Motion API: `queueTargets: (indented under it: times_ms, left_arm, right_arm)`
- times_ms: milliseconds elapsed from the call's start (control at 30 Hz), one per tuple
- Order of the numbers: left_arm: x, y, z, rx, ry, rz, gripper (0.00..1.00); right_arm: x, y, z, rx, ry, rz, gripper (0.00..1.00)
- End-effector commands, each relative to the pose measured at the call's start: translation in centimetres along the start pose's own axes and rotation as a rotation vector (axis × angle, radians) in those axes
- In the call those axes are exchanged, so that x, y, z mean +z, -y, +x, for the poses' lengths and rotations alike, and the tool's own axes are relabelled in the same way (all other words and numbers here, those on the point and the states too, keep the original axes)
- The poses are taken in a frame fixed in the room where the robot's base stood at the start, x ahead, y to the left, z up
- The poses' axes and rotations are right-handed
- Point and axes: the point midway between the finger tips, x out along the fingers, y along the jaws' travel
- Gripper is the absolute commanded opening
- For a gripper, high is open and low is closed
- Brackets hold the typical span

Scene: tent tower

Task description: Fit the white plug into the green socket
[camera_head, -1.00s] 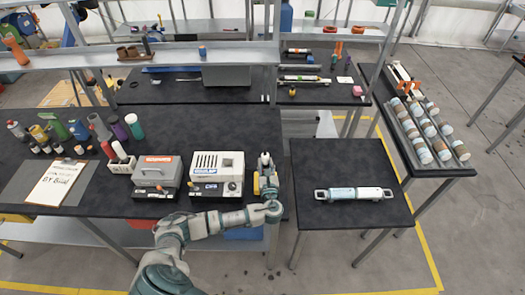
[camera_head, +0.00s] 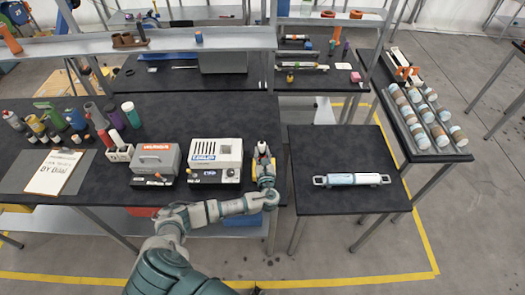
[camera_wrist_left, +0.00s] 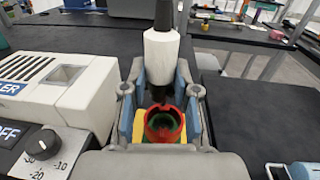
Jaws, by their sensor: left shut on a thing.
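My left gripper (camera_head: 264,163) is at the right end of the left table, beside the white box-shaped device. In the left wrist view its blue-padded fingers (camera_wrist_left: 160,80) are shut on the white plug (camera_wrist_left: 160,52), which has a black upper part and a dark lower end. The plug stands upright. Just below it in that view is a red ring with a dark green inside, which looks like the green socket (camera_wrist_left: 163,126), with yellow parts at its sides. I cannot tell whether the plug's lower end touches it. The right gripper is not in view.
The white device (camera_head: 215,160) stands close left of my gripper, with a grey device (camera_head: 156,160) beyond. Bottles and a paper sheet (camera_head: 54,172) are further left. A separate table (camera_head: 340,155) at right holds a white-blue cylinder with end handles (camera_head: 352,179).

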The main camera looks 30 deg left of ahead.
Motion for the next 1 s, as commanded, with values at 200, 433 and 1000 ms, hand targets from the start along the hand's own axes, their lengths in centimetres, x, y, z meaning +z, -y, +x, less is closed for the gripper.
queueTargets:
  times_ms: [200,433,1000]
  left_arm:
    - [-2.4,0.3,-0.2,0.000,0.002,0.002,0.00]
    - [-3.2,0.0,0.0,0.000,0.001,-0.001,0.00]
    - [-3.1,0.2,-0.2,-0.001,0.001,0.000,0.00]
  right_arm:
    - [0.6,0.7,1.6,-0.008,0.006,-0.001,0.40]
    - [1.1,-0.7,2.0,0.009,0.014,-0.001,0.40]
    - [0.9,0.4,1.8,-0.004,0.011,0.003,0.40]
